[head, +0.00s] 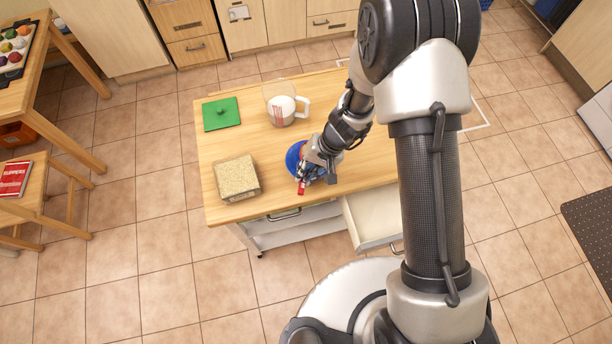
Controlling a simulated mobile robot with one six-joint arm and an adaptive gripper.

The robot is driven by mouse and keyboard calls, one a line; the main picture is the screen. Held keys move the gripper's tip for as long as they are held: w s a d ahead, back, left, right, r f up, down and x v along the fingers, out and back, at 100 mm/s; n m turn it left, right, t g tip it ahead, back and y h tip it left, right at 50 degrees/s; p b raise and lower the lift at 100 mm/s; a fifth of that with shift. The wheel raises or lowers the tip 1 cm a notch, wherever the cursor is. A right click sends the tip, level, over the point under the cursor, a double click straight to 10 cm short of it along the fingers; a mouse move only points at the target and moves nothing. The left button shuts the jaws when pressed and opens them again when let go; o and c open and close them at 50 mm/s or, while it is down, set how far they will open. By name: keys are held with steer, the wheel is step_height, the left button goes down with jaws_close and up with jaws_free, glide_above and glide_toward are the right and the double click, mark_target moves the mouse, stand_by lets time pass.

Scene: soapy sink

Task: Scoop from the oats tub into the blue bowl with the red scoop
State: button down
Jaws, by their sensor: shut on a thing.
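The oats tub (237,179) is a clear square container filled with pale oats, at the front left of the wooden cart top. The blue bowl (293,156) stands to its right, partly hidden by my gripper. My gripper (304,178) is over the bowl's front side, shut on the red scoop (302,188). Only a small red part of the scoop shows at the gripper's tip; the rest is hidden, so I cannot tell whether it holds oats.
The cart's drawer (371,222) is open at the front right. The wooden top (245,135) is bare between these things.

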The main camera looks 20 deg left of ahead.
steer(key=shift+f+b, duration=0.3)
steer(key=shift+b, duration=0.15)
steer(key=y+b, duration=0.2)
steer(key=b, duration=0.1)
steer(key=r+y+b, duration=0.1)
steer(key=y+b, duration=0.1)
steer(key=b, duration=0.2)
steer(key=y+b, duration=0.2)
steer(key=b, duration=0.2)
steer(key=shift+s+r+g, duration=0.1)
steer(key=shift+r+g, duration=0.3)
steer(key=h+p, duration=0.2)
steer(key=p, duration=0.1)
steer(key=r+h+p, duration=0.1)
steer(key=h+p, duration=0.1)
steer(key=p, duration=0.1)
steer(key=shift+t, duration=0.3)
steer(key=h+p, duration=0.1)
steer(key=p, duration=0.4)
steer(key=shift+r+h, duration=0.25)
steer(key=shift+h, duration=0.15)
steer(key=p, duration=0.3)
steer(key=shift+r+h, duration=0.1)
steer(key=shift+h, duration=0.3)
